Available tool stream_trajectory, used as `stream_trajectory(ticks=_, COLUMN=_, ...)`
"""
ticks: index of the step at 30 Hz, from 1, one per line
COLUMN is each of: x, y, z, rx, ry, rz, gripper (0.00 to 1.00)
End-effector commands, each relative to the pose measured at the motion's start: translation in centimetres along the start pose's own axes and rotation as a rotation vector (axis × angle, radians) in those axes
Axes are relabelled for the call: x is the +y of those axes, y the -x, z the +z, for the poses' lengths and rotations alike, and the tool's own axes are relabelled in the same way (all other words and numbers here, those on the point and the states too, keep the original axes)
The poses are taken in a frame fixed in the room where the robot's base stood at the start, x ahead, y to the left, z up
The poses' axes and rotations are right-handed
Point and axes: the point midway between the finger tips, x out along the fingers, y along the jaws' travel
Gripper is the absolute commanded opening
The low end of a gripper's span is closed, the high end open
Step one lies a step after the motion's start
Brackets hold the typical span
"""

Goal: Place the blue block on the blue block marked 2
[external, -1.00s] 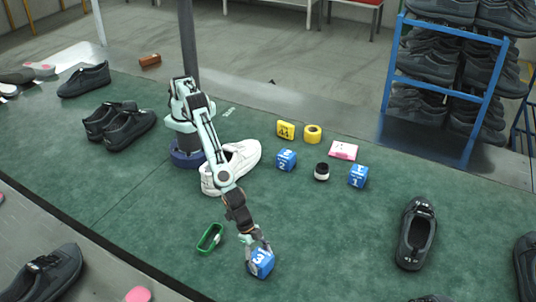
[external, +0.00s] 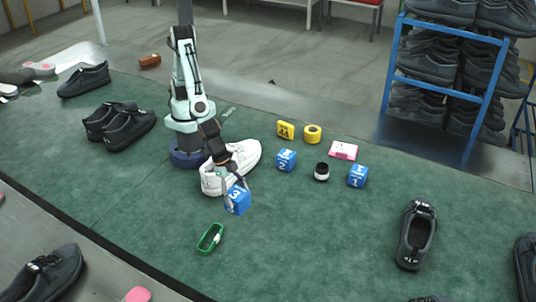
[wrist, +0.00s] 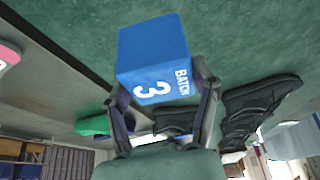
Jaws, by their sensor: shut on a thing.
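My gripper (external: 232,183) is shut on a blue block marked 3 (external: 238,201). It holds the block up in front of the white shoe (external: 240,160) in the external view. The wrist view shows the held block (wrist: 153,60) between both fingers, with "BATCH 3" on its face. The blue block marked 2 (external: 286,160) rests on the green mat, to the right of the held block and farther back. The blue block marked 1 (external: 358,175) sits on the mat farther right. The top of block 2 looks clear.
A black-and-white roll (external: 321,172) stands between blocks 2 and 1. A yellow tag (external: 285,130), yellow tape roll (external: 313,134) and pink pad (external: 343,150) lie behind them. The mat's front middle is clear.

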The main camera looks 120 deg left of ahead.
Motion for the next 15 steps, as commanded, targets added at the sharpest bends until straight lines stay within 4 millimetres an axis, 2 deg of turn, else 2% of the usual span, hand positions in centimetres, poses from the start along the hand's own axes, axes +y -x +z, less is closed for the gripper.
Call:
stream_trajectory(ticks=5, x=-0.2, y=0.0, z=0.3, rx=0.001, ry=0.083, rz=-0.035, gripper=0.2)
stream_trajectory(ticks=8, x=-1.4, y=-0.2, z=1.5, rx=-0.002, ry=0.195, rz=-0.084, gripper=0.2)
stream_trajectory(ticks=11, x=-3.9, y=-0.2, z=3.5, rx=0.0, ry=0.348, rz=-0.148, gripper=0.2)
stream_trajectory(ticks=15, x=-9.2, y=1.4, z=5.8, rx=0.003, ry=0.621, rz=-0.258, gripper=0.2)
